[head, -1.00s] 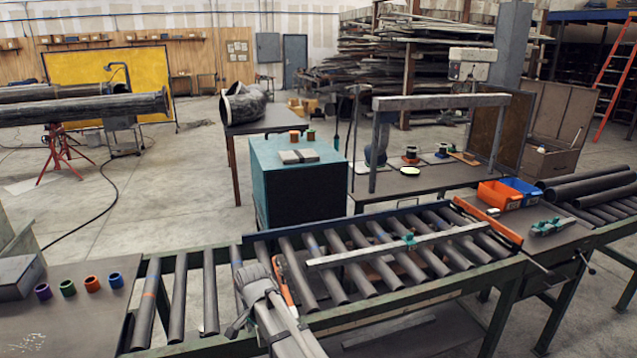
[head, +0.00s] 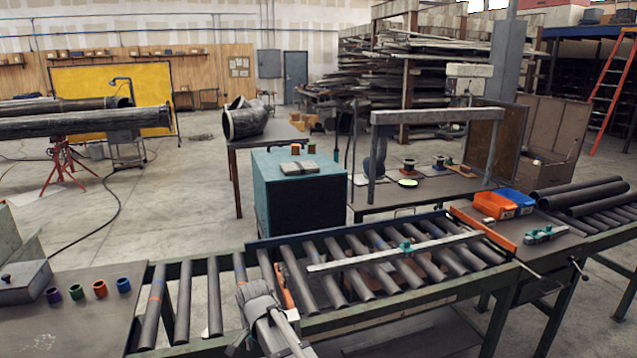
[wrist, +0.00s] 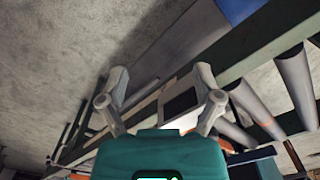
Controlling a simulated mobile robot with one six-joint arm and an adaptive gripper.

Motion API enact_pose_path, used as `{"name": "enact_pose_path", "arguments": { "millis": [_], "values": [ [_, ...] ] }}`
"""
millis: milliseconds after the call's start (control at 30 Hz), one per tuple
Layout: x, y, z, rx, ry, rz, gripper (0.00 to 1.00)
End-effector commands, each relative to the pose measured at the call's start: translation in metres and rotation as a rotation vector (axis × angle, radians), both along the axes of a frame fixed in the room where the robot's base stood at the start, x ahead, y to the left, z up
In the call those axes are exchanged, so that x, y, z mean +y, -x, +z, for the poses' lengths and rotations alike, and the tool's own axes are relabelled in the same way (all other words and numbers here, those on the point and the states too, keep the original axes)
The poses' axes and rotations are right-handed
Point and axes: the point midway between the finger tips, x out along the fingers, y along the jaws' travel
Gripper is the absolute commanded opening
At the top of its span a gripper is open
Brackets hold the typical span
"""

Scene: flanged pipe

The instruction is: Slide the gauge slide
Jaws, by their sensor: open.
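The gauge slide (head: 405,246) is a small teal-green piece. In the head view it sits a little right of the middle of a long pale bar (head: 350,260), which lies across the roller conveyor. My arm shows at the bottom centre of the head view, left of and nearer than the bar; its fingertips are not clear there. In the wrist view my gripper (wrist: 161,85) is open, its two grey fingers spread apart with nothing held between them. I cannot make out the gauge slide in the wrist view.
Rollers (head: 183,300) run along the green-framed conveyor. An orange bar (head: 484,229) crosses its right end. Coloured rings (head: 100,289) stand on the left table. Orange (head: 494,205) and blue (head: 517,200) bins and a teal clamp-like tool (head: 545,234) are at right.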

Motion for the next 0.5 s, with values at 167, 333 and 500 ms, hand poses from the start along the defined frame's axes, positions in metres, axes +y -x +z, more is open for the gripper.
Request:
{"name": "enact_pose_path", "arguments": {
  "millis": [167,333,500],
  "values": [
    [-0.013,0.0,0.0,0.0,0.0,0.011,0.83],
    [-0.029,0.0,0.0,0.0,0.0,0.03,0.83],
    [-0.053,0.002,0.0,0.0,0.0,0.057,0.83]
  ]
}}
